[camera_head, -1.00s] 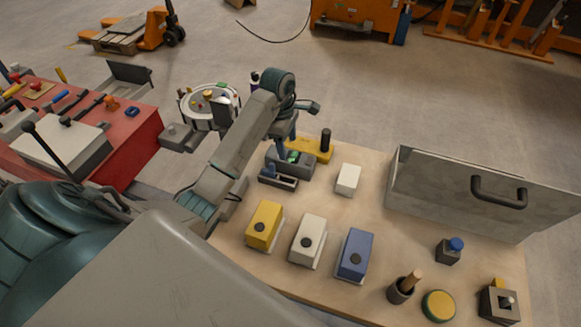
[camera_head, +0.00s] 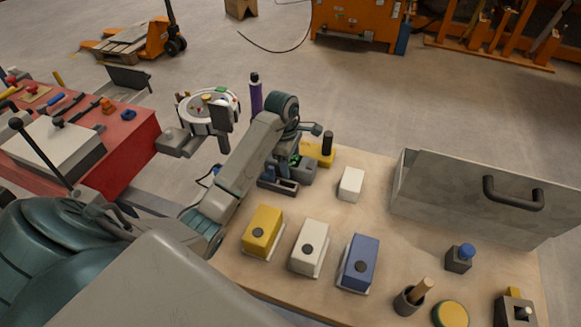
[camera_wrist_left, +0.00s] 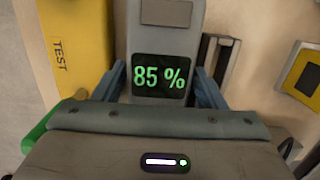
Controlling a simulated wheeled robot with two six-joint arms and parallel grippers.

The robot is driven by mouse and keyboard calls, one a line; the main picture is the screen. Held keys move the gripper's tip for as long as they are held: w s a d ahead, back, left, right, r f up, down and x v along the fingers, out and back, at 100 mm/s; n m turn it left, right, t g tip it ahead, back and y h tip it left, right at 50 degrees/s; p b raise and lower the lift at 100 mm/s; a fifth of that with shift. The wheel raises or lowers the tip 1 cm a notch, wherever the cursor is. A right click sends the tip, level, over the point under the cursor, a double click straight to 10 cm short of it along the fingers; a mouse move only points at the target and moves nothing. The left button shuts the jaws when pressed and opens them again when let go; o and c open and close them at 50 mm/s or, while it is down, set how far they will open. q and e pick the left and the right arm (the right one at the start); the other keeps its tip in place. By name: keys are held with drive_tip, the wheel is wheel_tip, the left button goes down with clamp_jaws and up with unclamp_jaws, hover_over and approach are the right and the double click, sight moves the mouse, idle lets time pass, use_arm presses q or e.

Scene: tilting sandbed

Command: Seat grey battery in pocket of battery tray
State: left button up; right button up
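In the left wrist view, a grey block with a green "85 %" display (camera_wrist_left: 164,76) lies between the blue fingers of my left gripper (camera_wrist_left: 162,70). The tips flank its sides closely; whether they press on it I cannot tell, nor whether it is the grey battery itself. A dark slotted holder, perhaps the battery tray (camera_wrist_left: 212,60), is just right of it. In the head view my left gripper (camera_head: 283,155) is over the back left of the table. The grey block (camera_head: 306,171) is partly hidden there, with the dark holder (camera_head: 278,186) in front. My right gripper is out of view.
A yellow block marked TEST (camera_wrist_left: 75,55) stands beside the grey block. A white block (camera_head: 351,184) is nearby. Yellow (camera_head: 265,226), white (camera_head: 312,238) and blue (camera_head: 361,254) boxes stand in front.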

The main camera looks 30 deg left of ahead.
use_arm(q)
clamp_jaws()
drive_tip(key=shift+w, duration=0.1)
drive_tip(key=shift+r, duration=0.15)
